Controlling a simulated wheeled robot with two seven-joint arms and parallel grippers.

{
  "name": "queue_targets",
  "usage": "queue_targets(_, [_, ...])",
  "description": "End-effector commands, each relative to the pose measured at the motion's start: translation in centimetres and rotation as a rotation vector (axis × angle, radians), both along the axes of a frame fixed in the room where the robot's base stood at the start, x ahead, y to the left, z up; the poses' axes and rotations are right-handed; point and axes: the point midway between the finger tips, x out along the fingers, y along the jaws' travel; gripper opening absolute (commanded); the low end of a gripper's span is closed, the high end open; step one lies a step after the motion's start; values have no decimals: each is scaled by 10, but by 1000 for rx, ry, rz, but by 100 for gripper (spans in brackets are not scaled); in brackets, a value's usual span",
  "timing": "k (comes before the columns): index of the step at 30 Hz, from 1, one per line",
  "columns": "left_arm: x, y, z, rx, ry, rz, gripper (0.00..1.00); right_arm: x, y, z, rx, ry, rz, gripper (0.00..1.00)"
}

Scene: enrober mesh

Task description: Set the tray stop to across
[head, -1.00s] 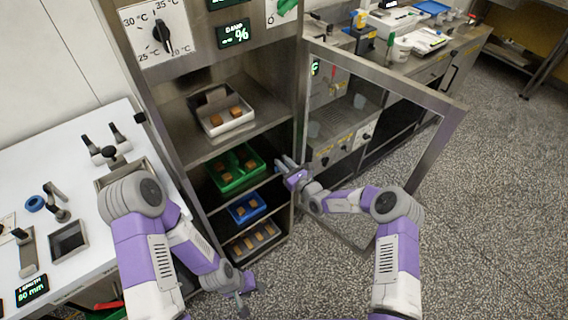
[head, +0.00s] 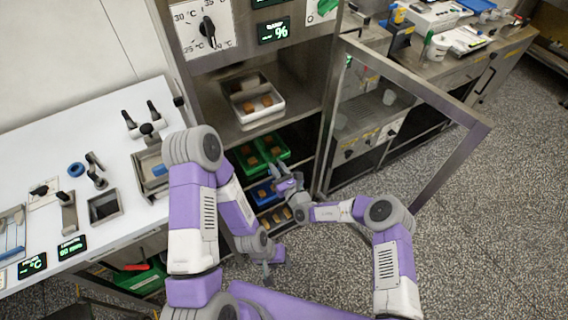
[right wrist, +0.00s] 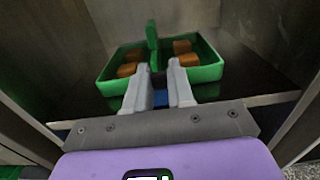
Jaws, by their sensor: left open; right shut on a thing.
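No part that I can surely tell as the tray stop shows. The green tray (head: 283,143), holding brown pieces, sits on a cabinet shelf. In the right wrist view the green tray (right wrist: 211,72) has an upright green fin in its middle. My right gripper (head: 284,176) is at the cabinet opening, in front of this tray. In the right wrist view its fingers (right wrist: 158,66) close around the fin's near end; the exact contact is hidden. My left gripper (head: 268,271) is open and empty, low in front of the cabinet.
The cabinet's glass door (head: 433,181) stands open at the right. A white tray (head: 271,118) is on the shelf above, and a blue tray (head: 260,193) below. The white counter (head: 40,139) at the left carries black-handled levers (head: 66,199). Speckled floor lies open at the right.

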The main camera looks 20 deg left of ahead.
Motion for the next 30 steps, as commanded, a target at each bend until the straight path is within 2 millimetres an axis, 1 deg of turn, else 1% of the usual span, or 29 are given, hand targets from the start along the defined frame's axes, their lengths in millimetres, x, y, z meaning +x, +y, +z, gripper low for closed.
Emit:
queue_targets(1, [0, 0, -1, 0, 0, 0, 43, -5, 4, -1, 1, 4, 12, 0])
queue_targets(4, [0, 0, -1, 0, 0, 0, 43, -5, 4, -1, 1, 4, 12, 0])
queue_targets(5, [0, 0, -1, 0, 0, 0, 43, -5, 4, -1, 1, 4, 13, 27])
queue_targets(9, [0, 0, -1, 0, 0, 0, 43, -4, 3, -1, 1, 4, 12, 49])
queue_targets(17, [0, 0, 0, 0, 0, 0, 43, -3, 1, -1, 1, 2, 7, 49])
queue_targets(20, [0, 0, 1, 0, 0, 0, 43, -5, -2, -1, 1, 4, 7, 49])
queue_targets(23, [0, 0, 5, 0, 0, 0, 43, -13, -9, 0, 0, 4, 8, 49])
queue_targets(30, [0, 0, 14, 0, 0, 0, 43, -40, -36, 1, 1, 5, 8, 49])
